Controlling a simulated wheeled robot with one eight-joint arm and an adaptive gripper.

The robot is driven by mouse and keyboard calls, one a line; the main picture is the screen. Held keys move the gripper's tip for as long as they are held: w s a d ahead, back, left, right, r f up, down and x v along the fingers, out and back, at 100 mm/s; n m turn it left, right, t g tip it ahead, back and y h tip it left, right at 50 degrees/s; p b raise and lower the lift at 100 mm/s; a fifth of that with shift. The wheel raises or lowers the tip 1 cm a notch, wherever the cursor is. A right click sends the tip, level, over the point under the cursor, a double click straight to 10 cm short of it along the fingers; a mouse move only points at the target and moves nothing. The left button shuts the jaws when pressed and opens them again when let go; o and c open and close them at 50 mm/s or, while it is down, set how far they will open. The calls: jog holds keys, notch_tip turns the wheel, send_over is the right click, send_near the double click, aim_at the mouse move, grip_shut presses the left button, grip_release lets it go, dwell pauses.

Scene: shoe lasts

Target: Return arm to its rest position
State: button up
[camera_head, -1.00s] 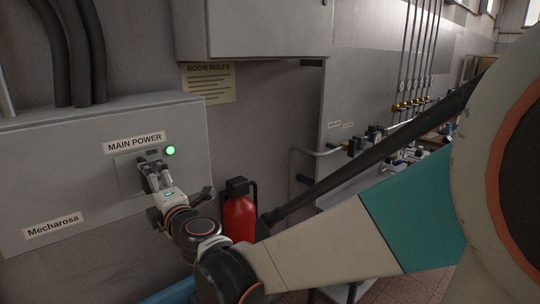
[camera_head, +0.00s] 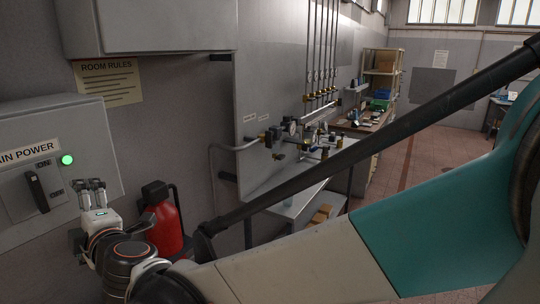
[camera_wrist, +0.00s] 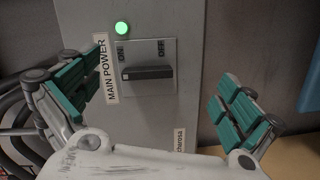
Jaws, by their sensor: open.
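My gripper (camera_head: 90,186) is at the lower left of the head view, in front of the grey main power box (camera_head: 95,125). It is apart from the black switch handle (camera_head: 37,191), which sits to its left in that view. In the wrist view, my gripper's teal-padded fingers (camera_wrist: 160,98) are spread wide with nothing between them. Behind them is the switch handle (camera_wrist: 147,72), between the ON and OFF marks, and the lit green lamp (camera_wrist: 122,28). My arm reaches across the lower part of the head view.
A red fire extinguisher (camera_head: 165,228) stands close to the right of my gripper. A grey cabinet (camera_head: 150,25) hangs above. A bench with valves and gauges (camera_head: 300,190) runs along the wall. Open tiled floor (camera_head: 425,165) lies at the right.

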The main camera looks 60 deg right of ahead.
jog(key=s+d+f+m+g+h+b, duration=0.1)
jog(key=s+d+f+m+g+b, duration=0.15)
jog(key=s+f+m, duration=0.35)
jog(key=s+d+f+m+g+b, duration=0.1)
jog(key=s+f+m+g+b, duration=0.3)
jog(key=f, duration=0.4)
jog(key=s+a+f+m+g+y+b, duration=0.1)
jog(key=s+a+f+m+g+y, duration=0.2)
jog(key=s+a+f, duration=0.4)
jog(key=s+f, duration=0.1)
jog(key=s, duration=0.2)
jog(key=shift+f+y+b, duration=0.3)
jog(key=shift+b, duration=0.05)
